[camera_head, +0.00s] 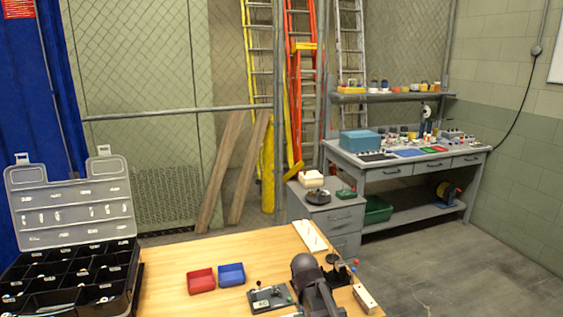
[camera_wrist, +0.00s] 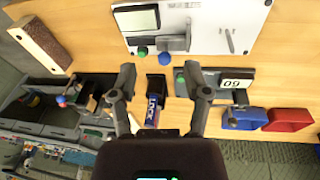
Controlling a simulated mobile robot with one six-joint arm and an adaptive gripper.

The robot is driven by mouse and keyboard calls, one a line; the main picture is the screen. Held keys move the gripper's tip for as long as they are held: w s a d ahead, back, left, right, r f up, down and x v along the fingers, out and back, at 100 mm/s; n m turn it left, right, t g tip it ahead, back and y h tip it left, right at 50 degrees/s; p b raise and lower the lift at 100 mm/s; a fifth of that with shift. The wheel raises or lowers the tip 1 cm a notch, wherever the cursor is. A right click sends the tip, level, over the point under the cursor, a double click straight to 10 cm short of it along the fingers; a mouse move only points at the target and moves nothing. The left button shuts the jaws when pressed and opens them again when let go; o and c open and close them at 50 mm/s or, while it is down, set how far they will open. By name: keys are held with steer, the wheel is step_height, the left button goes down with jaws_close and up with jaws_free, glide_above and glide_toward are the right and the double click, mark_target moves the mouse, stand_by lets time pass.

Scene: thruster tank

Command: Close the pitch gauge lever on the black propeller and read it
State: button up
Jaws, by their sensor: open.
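My gripper (camera_wrist: 160,78) is open over the wooden bench, its two dark fingers apart. Between and just beyond them is a small black part with a blue, lettered label (camera_wrist: 153,106); I cannot tell if it is touched. Right of the fingers is a dark fixture (camera_wrist: 226,75) with a white "60" plate and a green knob. It seems to be the fixture with green and red knobs (camera_head: 270,298) in the head view. Left of the fingers is a dark device (camera_wrist: 92,86) with a blue knob. I cannot make out the black propeller or the gauge lever for certain.
A blue bin (camera_head: 231,275) and a red bin (camera_head: 201,281) stand left of the fixture. A light panel with a screen (camera_wrist: 190,30) and a wooden block (camera_wrist: 40,45) lie near the gripper. An open black organiser (camera_head: 70,275) fills the left. Bare bench (camera_head: 170,262) lies between.

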steer(key=s+d+r+m+g+y+p, duration=0.1)
steer(key=s+d+r+m+g+p, duration=0.1)
steer(key=s+d, duration=0.7)
steer(key=s+r, duration=0.1)
steer(key=s, duration=0.2)
steer(key=shift+s+m+p, duration=0.35)
steer(key=shift+m+p, duration=0.05)
steer(key=shift+d+r, duration=0.1)
steer(key=shift+d, duration=0.05)
stand_by(1.8)
stand_by(0.5)
